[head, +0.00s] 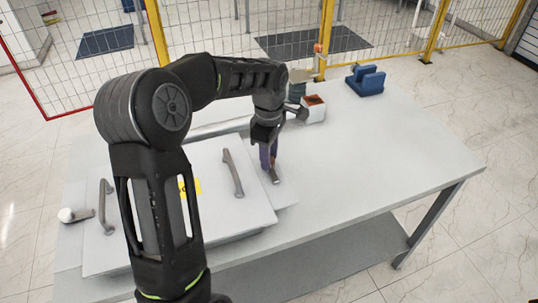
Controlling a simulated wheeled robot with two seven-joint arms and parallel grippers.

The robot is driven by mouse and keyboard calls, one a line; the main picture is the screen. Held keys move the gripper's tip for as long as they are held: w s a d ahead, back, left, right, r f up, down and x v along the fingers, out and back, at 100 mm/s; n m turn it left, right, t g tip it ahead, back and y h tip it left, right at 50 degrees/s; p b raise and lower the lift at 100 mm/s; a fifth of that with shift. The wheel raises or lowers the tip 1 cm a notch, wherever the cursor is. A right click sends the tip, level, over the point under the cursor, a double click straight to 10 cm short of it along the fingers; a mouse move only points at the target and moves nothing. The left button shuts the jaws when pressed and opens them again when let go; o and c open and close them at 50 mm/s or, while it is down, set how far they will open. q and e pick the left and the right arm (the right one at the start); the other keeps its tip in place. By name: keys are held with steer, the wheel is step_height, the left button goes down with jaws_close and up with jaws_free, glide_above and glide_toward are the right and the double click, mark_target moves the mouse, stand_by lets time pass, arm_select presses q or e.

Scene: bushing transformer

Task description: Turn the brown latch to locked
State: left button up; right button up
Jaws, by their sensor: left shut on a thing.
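A brown-grey latch (275,176) shows at the right edge of the light grey panel (210,212) on the table. Only its lower end is visible; the rest is hidden by my gripper. My left gripper (269,163) comes down on it from above, with purplish fingers, and is shut on it. Which way the latch is turned is hard to tell at this size. My right gripper is not in view.
The panel has two bar handles (232,172) and a yellow label (190,186). A white-ended piece (68,215) sits left of it. The table's right side (400,150) is clear.

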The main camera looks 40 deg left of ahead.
arm_select(q)
jaws_close()
steer(key=shift+m, duration=0.3)
steer(key=m, duration=0.2)
steer(key=shift+m+b, duration=0.3)
steer(key=m, duration=0.9)
steer(key=shift+m+b, duration=0.35)
steer(key=shift+m, duration=0.05)
steer(key=m, duration=0.4)
steer(key=shift+m, duration=0.4)
steer(key=o, duration=0.7)
jaws_free()
steer(key=shift+s, duration=0.1)
steer(key=shift+c, duration=0.2)
